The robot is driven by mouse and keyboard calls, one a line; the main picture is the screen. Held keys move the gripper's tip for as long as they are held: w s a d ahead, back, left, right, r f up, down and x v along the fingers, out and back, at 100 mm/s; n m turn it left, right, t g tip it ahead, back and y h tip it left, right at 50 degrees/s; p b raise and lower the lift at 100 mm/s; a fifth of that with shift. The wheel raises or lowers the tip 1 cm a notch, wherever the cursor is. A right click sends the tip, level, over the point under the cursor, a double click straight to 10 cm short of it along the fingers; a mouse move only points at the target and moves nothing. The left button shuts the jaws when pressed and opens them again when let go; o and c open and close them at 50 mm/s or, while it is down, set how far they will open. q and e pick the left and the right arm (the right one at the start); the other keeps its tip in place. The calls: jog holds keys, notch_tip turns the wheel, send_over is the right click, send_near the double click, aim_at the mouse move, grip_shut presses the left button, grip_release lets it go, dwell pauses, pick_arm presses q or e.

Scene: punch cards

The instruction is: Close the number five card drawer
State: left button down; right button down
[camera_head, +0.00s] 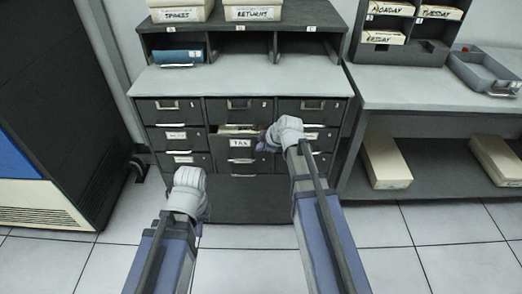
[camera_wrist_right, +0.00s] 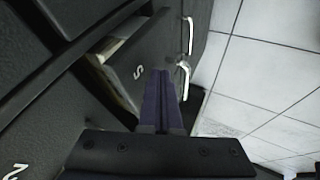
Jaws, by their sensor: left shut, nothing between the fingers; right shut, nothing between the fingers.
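The number five drawer (camera_head: 240,147) is the middle one of the dark cabinet, with a "TAX" label on its front. It is pulled out, and pale cards (camera_head: 236,129) show in the gap at its top. In the right wrist view, the drawer front (camera_wrist_right: 146,62) bears a "5", and cards show behind it. My right gripper (camera_head: 266,140) is shut and empty at the right side of this drawer front. Its fingers (camera_wrist_right: 163,75) overlap the front in the wrist view; I cannot tell whether they touch. My left gripper (camera_head: 206,211) is shut and empty, lower left, before the cabinet.
The other drawers, such as the top left one (camera_head: 170,110), look closed. A grey counter (camera_head: 250,79) lies above them, with a blue box (camera_head: 178,57) in a cubby. A side table (camera_head: 430,90) stands at right, with boxes (camera_head: 386,160) beneath. Floor in front is clear.

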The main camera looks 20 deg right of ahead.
jog(key=w, duration=0.2)
jog(key=w+d, duration=0.1)
jog(key=w, duration=0.1)
jog(key=shift+w+d, duration=0.2)
jog(key=shift+w, duration=0.15)
